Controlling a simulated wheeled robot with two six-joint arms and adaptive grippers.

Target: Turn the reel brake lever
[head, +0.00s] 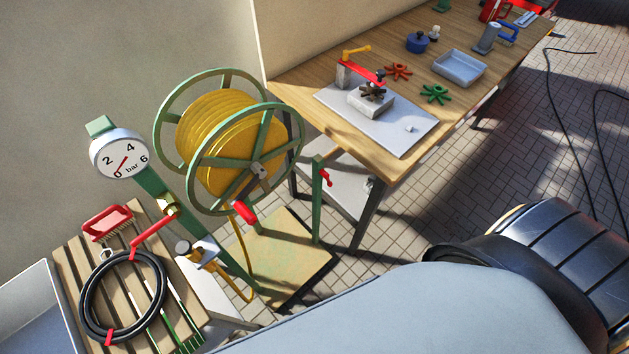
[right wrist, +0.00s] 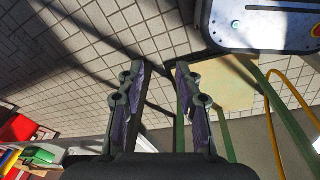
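The hose reel (head: 225,140) holds wound yellow hose between green wheels on a green stand in the head view. A small red lever (head: 326,177) sits at the top of the stand's right post and looks like the brake lever. A larger red grip (head: 244,212) is on the front wheel's crank. My right gripper (right wrist: 160,70) is open and empty in the right wrist view, with the tiled floor behind it. The stand's yellowish base plate (right wrist: 228,85) and green posts show to its right. The lever cannot be made out there. My left gripper is not in view.
A pressure gauge (head: 121,157) and a red-handled valve (head: 152,234) stand left of the reel. A slatted bench (head: 188,290) carries a coiled black hose (head: 84,302) and a red brush (head: 107,222). A wooden workbench (head: 400,160) stands right of the reel. Cables lie on the floor at right.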

